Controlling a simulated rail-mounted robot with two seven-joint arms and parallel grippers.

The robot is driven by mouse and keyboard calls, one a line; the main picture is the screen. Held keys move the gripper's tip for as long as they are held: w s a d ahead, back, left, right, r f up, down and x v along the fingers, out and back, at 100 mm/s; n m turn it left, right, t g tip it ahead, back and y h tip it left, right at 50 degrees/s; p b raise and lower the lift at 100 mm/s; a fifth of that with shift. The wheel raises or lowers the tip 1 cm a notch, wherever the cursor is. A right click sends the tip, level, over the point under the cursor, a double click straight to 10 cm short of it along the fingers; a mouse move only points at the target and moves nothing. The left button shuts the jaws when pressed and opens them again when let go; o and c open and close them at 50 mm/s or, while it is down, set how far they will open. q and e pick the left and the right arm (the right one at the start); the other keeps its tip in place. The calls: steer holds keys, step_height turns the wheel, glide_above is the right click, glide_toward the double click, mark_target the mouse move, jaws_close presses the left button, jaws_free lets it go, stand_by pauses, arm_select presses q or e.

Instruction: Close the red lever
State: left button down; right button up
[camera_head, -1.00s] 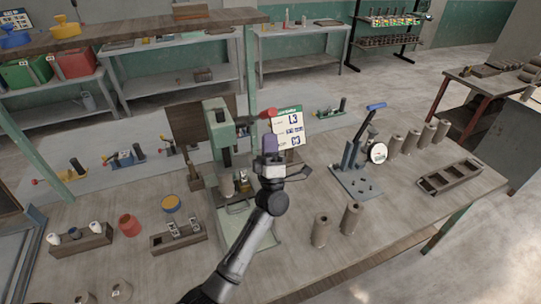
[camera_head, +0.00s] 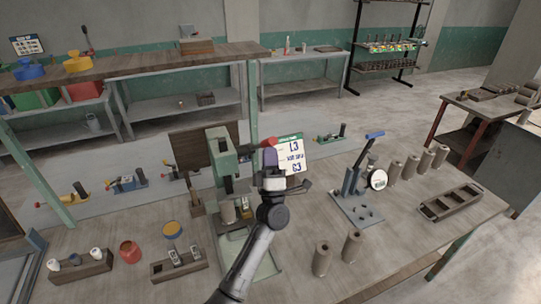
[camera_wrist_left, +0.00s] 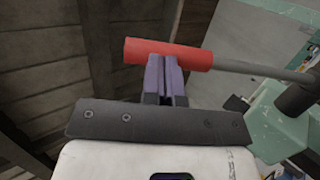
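The green press (camera_head: 222,160) stands on the workbench, with its lever reaching out to the right. The lever ends in a red handle (camera_head: 268,142), which lies sideways in the left wrist view (camera_wrist_left: 165,54) on a grey rod (camera_wrist_left: 262,70). My left gripper (camera_head: 270,155) is right at the handle, just below it in the head view. In the left wrist view its purple fingers (camera_wrist_left: 163,68) are together with only a thin gap, and their tips overlap the handle's lower edge. The handle crosses the fingers rather than lying between them. Contact is not certain. My right gripper is out of view.
A sign (camera_head: 290,154) stands behind the gripper. A blue-handled press (camera_head: 352,183) stands to the right, near several clay cylinders (camera_head: 322,259) and a wooden tray (camera_head: 450,203). A red pot (camera_head: 130,252) and a wooden box (camera_head: 80,266) are at the left.

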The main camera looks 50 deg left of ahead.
arm_select(q)
steer(key=a+r+g+p, duration=0.1)
steer(key=r+p, duration=0.1)
steer(key=p, duration=0.1)
steer(key=w+a+r+n+g+p, duration=0.1)
steer(key=r+p, duration=0.1)
steer(key=p, duration=0.1)
steer(key=a+r+n+g+h+p, duration=0.1)
steer(key=a+r+p, duration=0.1)
steer(key=p, duration=0.1)
steer(key=shift+w+r+g, duration=0.2)
steer(key=shift+w+g, duration=0.1)
steer(key=p+x, duration=0.1)
steer(key=x, duration=0.1)
steer(key=shift+a+r+p, duration=0.2)
steer(key=shift+a+p, duration=0.2)
steer(key=shift+a, duration=0.25)
steer(key=shift+r, duration=0.1)
steer(key=d+r+b+v, duration=0.1)
steer(key=v, duration=1.3)
steer(key=shift+s, duration=0.2)
